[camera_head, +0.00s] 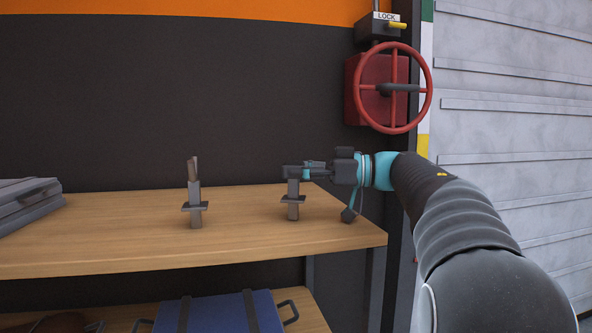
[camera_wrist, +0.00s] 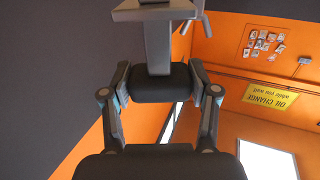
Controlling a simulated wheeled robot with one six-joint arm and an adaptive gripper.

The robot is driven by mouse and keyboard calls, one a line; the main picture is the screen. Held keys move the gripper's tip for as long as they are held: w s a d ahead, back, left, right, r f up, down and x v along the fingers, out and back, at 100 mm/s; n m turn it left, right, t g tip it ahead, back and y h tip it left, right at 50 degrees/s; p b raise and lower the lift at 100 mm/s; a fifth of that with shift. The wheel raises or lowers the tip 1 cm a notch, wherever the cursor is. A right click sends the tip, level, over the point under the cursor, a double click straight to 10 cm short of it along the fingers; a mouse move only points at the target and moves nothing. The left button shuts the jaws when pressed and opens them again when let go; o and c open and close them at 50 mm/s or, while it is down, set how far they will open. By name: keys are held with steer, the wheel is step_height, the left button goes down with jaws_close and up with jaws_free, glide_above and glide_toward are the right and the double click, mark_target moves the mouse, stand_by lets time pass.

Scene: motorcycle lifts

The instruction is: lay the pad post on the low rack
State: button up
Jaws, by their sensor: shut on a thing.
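My gripper (camera_head: 300,171) reaches in from the right over the upper wooden shelf. It is shut on the top of a grey post with a flat flange (camera_head: 293,204), which looks like the pad post. The post is upright; I cannot tell whether its foot touches the shelf. In the wrist view the grey post (camera_wrist: 158,45) shows between the fingers, its flange at the top edge. A similar grey post with a brownish forked top (camera_head: 194,207) stands to the left, apart from my gripper. I cannot tell for certain which surface is the low rack.
The upper shelf (camera_head: 130,238) has bare wood around the posts. A grey case (camera_head: 28,205) lies at its left end. On the lower shelf (camera_head: 310,312) is a blue case with dark straps (camera_head: 218,315). A red handwheel (camera_head: 393,130) is on the wall behind my arm.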

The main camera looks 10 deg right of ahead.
steer(key=shift+f, duration=0.15)
steer(key=shift+f, duration=0.6)
steer(key=o, duration=1.3)
steer(key=shift+f, duration=0.15)
steer(key=shift+r, duration=0.25)
steer(key=v, duration=0.4)
steer(key=r+v, duration=0.1)
steer(key=v, duration=0.7)
steer(key=shift+r+p, duration=0.15)
steer(key=shift+p, duration=0.25)
